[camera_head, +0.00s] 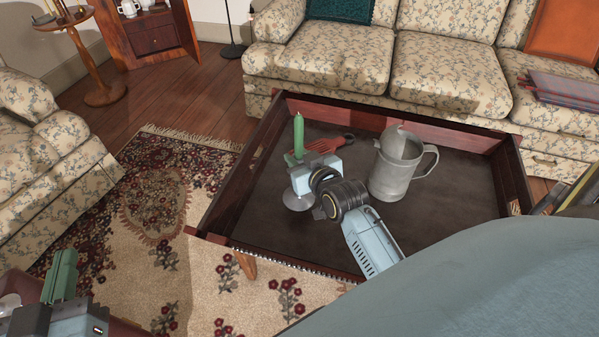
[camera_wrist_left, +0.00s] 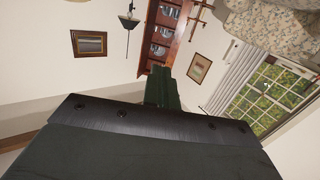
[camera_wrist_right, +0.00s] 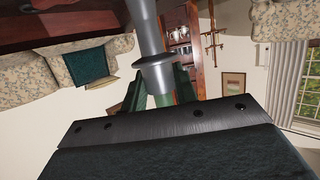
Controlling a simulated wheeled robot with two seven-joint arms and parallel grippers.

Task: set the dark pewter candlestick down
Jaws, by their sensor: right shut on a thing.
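The pewter candlestick (camera_head: 298,201) with a green candle (camera_head: 298,137) is upright over the left part of the sunken coffee table (camera_head: 270,222). My right gripper (camera_head: 299,165) is shut on it and hides most of its stem. I cannot tell whether its round base touches the table's dark surface. In the right wrist view, upside down, the grey stem and flange (camera_wrist_right: 156,72) pass between the green fingers (camera_wrist_right: 160,92). My left gripper (camera_head: 62,272) is shut and empty at the lower left, away from the table; its fingers are together in the left wrist view (camera_wrist_left: 161,88).
A grey pewter tankard (camera_head: 393,175) stands on the table right of my right gripper. A red slotted utensil (camera_head: 326,146) lies behind the gripper. Raised wooden rims (camera_head: 243,172) surround the table. A floral sofa (camera_head: 330,58) is behind it. The table's front middle looks clear.

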